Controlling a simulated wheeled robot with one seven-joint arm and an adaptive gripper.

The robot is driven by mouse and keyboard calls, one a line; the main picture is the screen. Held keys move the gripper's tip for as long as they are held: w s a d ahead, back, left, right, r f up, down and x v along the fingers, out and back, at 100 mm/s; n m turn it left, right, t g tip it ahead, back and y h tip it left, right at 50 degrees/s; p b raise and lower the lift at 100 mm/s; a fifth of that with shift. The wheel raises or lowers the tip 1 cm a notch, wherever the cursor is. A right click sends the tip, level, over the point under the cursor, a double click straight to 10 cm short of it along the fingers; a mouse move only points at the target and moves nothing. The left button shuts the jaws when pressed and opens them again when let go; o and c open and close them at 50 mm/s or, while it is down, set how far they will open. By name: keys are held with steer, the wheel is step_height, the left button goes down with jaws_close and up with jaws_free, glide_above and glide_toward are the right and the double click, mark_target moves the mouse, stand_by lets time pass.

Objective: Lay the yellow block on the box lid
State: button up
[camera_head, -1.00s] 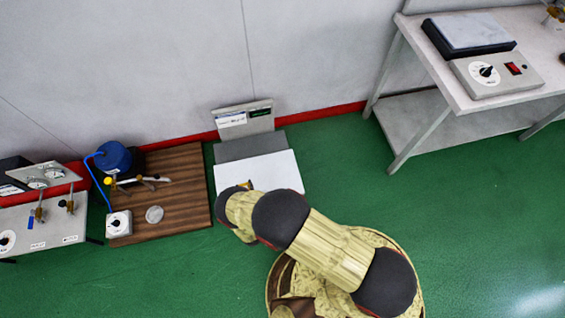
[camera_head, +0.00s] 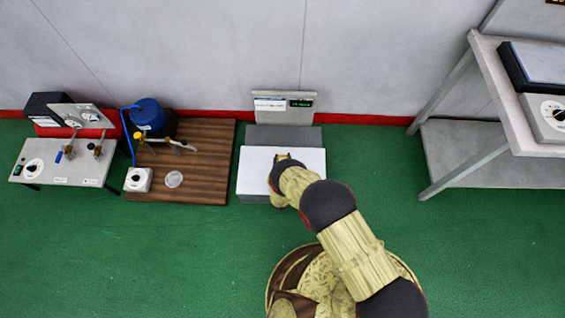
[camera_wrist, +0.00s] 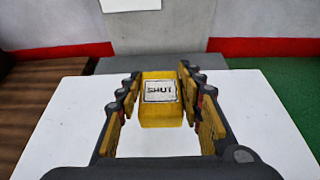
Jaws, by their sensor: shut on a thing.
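The white box lid (camera_wrist: 55,140) spreads below the block and the fingers. In the head view the lid (camera_head: 256,165) is the white top of a grey box, and my gripper (camera_head: 282,157) is over its middle part. My own wrist hides most of the block there. I cannot tell whether the block touches the lid.
A grey panel with a small display (camera_head: 284,108) stands behind the box, against the wall. A wooden board (camera_head: 210,160) with a blue vessel (camera_head: 147,113) and a dial box (camera_head: 138,180) lies to the left. A grey table (camera_head: 500,80) stands at right. Green floor is open between.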

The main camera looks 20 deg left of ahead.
steer(key=shift+w+a+f+b, duration=0.2)
steer(key=shift+w+f+b, duration=0.35)
steer(key=shift+w+f, duration=0.55)
steer(key=shift+a+f+b, duration=0.1)
steer(key=shift+f+b, duration=0.55)
steer(key=shift+f, duration=0.9)
steer(key=shift+f, duration=0.2)
steer(key=o, duration=1)
steer(key=shift+s+f, duration=0.15)
steer(key=shift+f, duration=0.05)
steer(key=shift+o, duration=0.2)
steer(key=shift+s+d, duration=0.1)
steer(key=shift+d, duration=0.1)
steer(key=shift+r, duration=0.25)
steer(key=p+v, duration=0.4)
steer(key=v, duration=0.7)
steer(key=shift+s+r, duration=0.3)
